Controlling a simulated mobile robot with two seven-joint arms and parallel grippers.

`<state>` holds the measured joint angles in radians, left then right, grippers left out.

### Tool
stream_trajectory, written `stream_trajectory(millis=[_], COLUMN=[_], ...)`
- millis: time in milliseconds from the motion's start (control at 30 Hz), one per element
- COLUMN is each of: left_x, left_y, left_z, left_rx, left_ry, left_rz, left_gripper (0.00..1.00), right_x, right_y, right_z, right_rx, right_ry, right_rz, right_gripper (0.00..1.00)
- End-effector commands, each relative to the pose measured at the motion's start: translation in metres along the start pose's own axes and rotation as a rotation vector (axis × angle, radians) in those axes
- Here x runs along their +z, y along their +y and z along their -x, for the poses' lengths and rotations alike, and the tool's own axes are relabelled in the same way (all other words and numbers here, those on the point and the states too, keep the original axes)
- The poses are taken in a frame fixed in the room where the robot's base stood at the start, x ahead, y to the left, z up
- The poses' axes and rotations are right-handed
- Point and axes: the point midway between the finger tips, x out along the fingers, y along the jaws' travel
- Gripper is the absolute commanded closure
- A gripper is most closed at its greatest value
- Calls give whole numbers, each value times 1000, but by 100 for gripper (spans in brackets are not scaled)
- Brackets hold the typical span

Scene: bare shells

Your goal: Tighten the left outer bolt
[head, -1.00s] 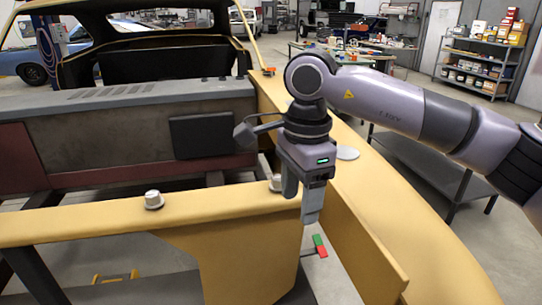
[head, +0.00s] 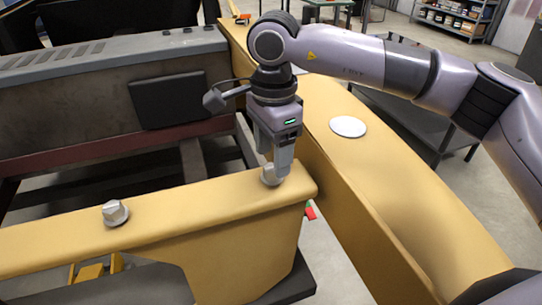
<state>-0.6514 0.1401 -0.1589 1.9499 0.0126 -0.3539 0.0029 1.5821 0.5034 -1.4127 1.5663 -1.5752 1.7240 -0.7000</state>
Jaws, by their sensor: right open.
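Two silver bolts stand on the yellow cross beam (head: 190,215). One bolt (head: 115,213) is toward the left of the beam, with its hexagonal head upright and clear. The other bolt (head: 270,176) is near the beam's right end. My right gripper (head: 274,162) points down over this right-hand bolt, with its fingers open. The near finger partly covers that bolt, so I cannot tell whether the fingers touch it. My left gripper is not in view.
A yellow fender (head: 400,200) with a white disc (head: 348,126) runs along the right side. A grey engine cover (head: 110,60) with a dark panel (head: 180,100) lies behind the beam.

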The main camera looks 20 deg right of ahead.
Motion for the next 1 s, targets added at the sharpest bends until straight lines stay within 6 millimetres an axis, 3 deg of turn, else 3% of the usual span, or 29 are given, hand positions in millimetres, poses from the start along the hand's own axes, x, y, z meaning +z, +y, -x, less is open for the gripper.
stream_trajectory(millis=[200, 500, 533, 700, 1000], left_x=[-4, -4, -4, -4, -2], left_y=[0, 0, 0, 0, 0], left_z=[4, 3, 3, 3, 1], left_rx=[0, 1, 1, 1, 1], left_ry=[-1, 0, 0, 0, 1], left_rz=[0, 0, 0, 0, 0], left_gripper=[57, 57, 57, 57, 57], right_x=[0, 0, 0, 0, 0], right_y=[0, 0, 0, 0, 0], right_z=[-23, -28, -28, -28, -28], right_rx=[1, -1, -1, -1, -1], right_ry=[0, -1, -1, -1, 0], right_rz=[-1, 0, 0, 0, -24], right_gripper=[39, 39, 42, 96, 96])
